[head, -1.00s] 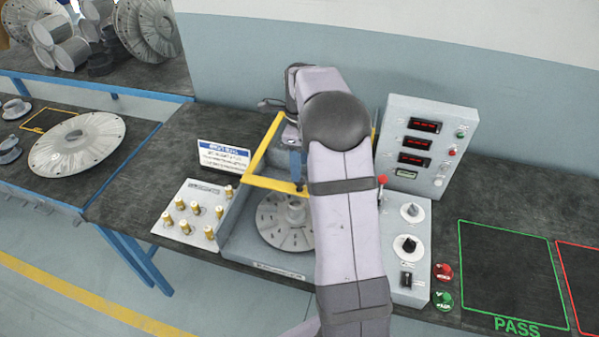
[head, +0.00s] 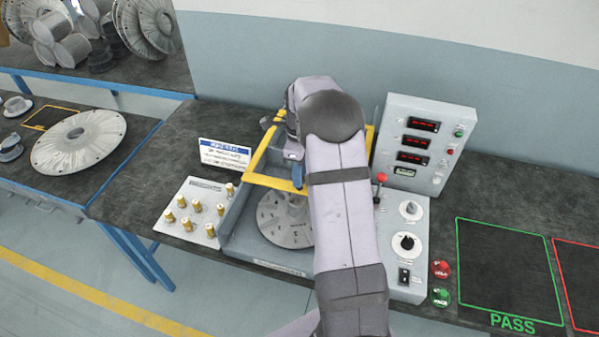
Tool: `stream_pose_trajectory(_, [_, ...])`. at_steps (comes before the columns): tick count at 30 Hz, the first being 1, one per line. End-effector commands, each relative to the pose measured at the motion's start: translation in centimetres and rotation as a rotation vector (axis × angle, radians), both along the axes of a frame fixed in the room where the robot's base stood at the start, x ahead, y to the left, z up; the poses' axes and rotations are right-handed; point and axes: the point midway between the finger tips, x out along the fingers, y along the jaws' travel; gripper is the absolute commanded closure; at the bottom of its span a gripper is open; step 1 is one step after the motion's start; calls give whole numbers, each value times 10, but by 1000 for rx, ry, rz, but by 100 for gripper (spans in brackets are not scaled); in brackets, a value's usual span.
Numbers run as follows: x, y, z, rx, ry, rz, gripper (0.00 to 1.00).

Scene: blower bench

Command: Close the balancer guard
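The balancer guard, a yellow frame (head: 262,180), is on the grey balancer (head: 235,235) in the middle of the bench. Its front bar crosses above a slotted grey disc (head: 283,228) with a central hub. The guard's right part is mostly hidden behind my arm; a bit of yellow shows to the right of it.
A control box (head: 425,145) with red displays stands right of the balancer, behind a panel with knobs and a red-topped lever (head: 381,178). A plate with brass weights (head: 197,208) and a sign (head: 224,154) are left. The green PASS square (head: 508,270) is empty.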

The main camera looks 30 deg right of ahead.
Motion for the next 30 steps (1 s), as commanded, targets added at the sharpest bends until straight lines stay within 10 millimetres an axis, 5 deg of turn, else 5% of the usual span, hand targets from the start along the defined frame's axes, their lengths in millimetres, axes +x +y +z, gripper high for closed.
stream_pose_trajectory(11, [-14,15,0,0,0,1,100])
stream_pose_trajectory(30, [-110,111,1,1,-1,4,100])
